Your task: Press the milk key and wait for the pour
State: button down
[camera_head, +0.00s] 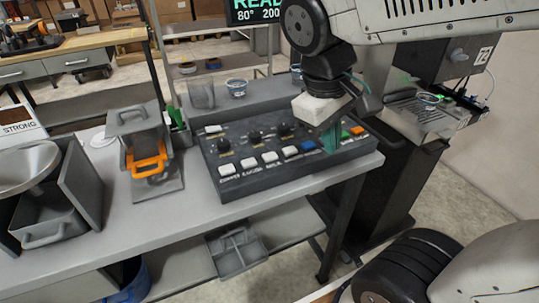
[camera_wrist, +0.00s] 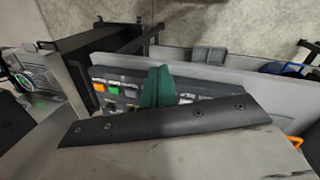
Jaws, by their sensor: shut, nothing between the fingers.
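The dark control panel (camera_head: 235,146) stands on the grey table, with knobs at the back and a row of keys along the front. The white milk key (camera_head: 271,157) is third from the left, above a small label that seems to read MILK. My gripper (camera_head: 331,143) is shut and empty, its green fingers pointing down over the right part of the panel, right of the blue key (camera_head: 307,146). In the wrist view the shut fingers (camera_wrist: 157,88) hide part of the panel; green and orange keys (camera_wrist: 113,87) show beside them. I cannot tell whether the fingertips touch the panel.
A clear cup (camera_head: 237,88) stands behind the panel. An orange-handled container (camera_head: 149,157) stands left of it, and a metal funnel (camera_head: 25,165) farther left. A display (camera_head: 256,10) partly reads READ, 80° and 200. A machine with a drip tray (camera_head: 432,114) is at the right.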

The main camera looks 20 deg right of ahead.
jog(key=w+a+n+h, duration=0.1)
jog(key=w+n+h, duration=0.2)
jog(key=w, duration=0.4)
jog(key=n+t+h, duration=0.1)
jog(key=n+h, duration=0.2)
jog(key=n, duration=0.1)
send_over(265, 157)
jog(key=f, duration=0.2)
jog(key=shift+d, duration=0.1)
jog(key=shift+f, duration=4.35)
jog(key=shift+f, duration=0.45)
